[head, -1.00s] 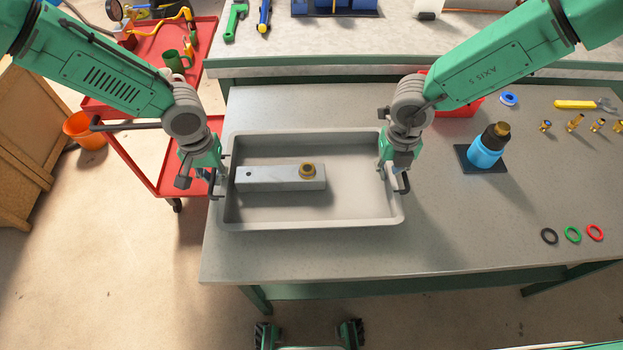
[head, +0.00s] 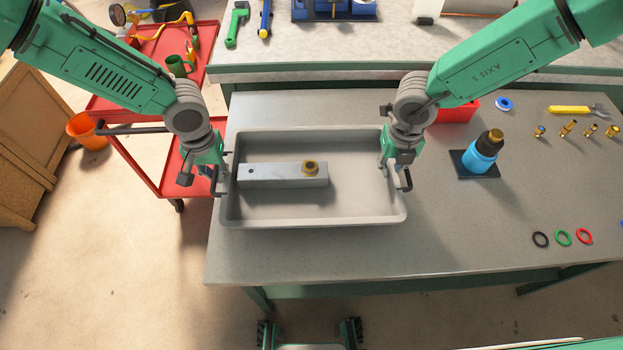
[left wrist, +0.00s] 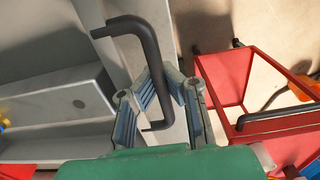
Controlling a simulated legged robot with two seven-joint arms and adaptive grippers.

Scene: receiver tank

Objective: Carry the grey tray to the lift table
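The grey tray (head: 310,223) is level over the left part of the grey workbench, seemingly a little above it. It carries a pale metal block (head: 270,176) with a brass fitting (head: 310,168) on it. My left gripper (head: 218,183) is at the tray's left end; in the left wrist view its fingers (left wrist: 163,80) are closed around a black handle (left wrist: 148,60). My right gripper (head: 398,178) is at the right end handle and appears shut on it; its fingertips are partly hidden. I cannot identify a lift table in these views.
The workbench (head: 480,225) holds a blue bottle (head: 484,155), several brass fittings, a red bin (head: 457,111) and coloured rings (head: 563,238) to the right. A red cart (head: 150,165) stands close on the left, with an orange bucket (head: 85,130) beyond. Floor is clear at the front left.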

